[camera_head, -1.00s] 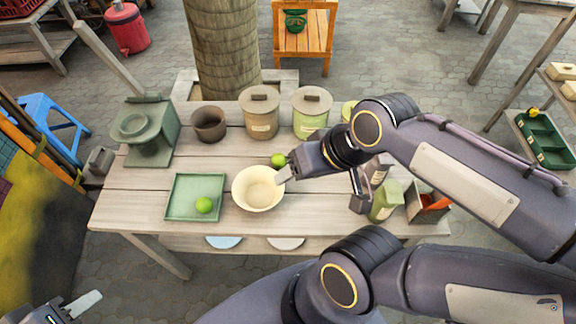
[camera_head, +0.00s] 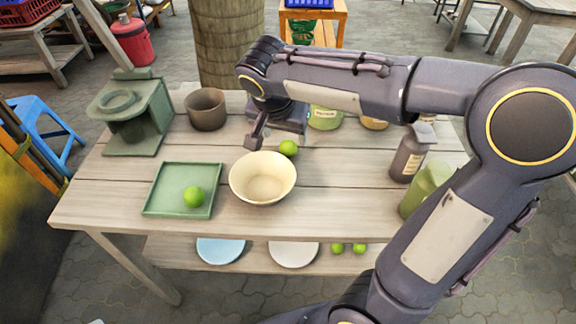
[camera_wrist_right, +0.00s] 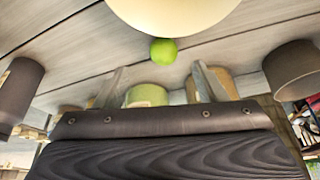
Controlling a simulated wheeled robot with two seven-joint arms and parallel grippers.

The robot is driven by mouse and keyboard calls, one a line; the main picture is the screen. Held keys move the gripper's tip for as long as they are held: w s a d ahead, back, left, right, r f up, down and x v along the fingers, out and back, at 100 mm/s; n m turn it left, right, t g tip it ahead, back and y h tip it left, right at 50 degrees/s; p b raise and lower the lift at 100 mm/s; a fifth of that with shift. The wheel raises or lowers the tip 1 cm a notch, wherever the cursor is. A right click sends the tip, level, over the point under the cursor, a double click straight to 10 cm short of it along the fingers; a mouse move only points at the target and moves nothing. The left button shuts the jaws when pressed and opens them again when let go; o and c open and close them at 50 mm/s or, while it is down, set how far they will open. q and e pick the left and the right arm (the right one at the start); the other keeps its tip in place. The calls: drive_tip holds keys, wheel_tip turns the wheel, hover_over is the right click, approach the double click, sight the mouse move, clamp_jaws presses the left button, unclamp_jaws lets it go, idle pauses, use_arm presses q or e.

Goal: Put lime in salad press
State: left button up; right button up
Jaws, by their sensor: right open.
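One lime (camera_head: 288,148) lies on the table just behind the cream bowl (camera_head: 263,190). It also shows in the right wrist view (camera_wrist_right: 163,51). A second lime (camera_head: 194,197) rests on a square green tray (camera_head: 163,199). My right gripper (camera_head: 258,135) is open and empty, with its fingers close to the first lime and apart from it. In the right wrist view its fingers (camera_wrist_right: 157,84) stand wide, with that lime beyond them. I cannot tell for sure which thing is the salad press. Only a pale sliver of my left gripper (camera_head: 97,321) shows at the bottom edge.
A green stand with a ring top (camera_head: 130,110) and a brown pot (camera_head: 206,109) stand at the back left. A dark bottle (camera_head: 410,153) and a green bottle (camera_head: 426,188) stand on the right. Plates and two limes lie on the lower shelf (camera_head: 170,250). The table's front left is clear.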

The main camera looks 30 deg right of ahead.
sight(287, 144)
drive_tip(key=x, duration=0.2)
drive_tip(key=b+x, duration=0.1)
drive_tip(key=x, duration=0.2)
drive_tip(key=w+x, duration=0.1)
drive_tip(key=x, duration=0.2)
drive_tip(key=shift+d+b, duration=0.2)
drive_tip(key=shift+b, duration=0.1)
drive_tip(key=shift+r, duration=0.1)
drive_tip(key=c, duration=1.1)
drive_tip(key=shift+c, duration=0.2)
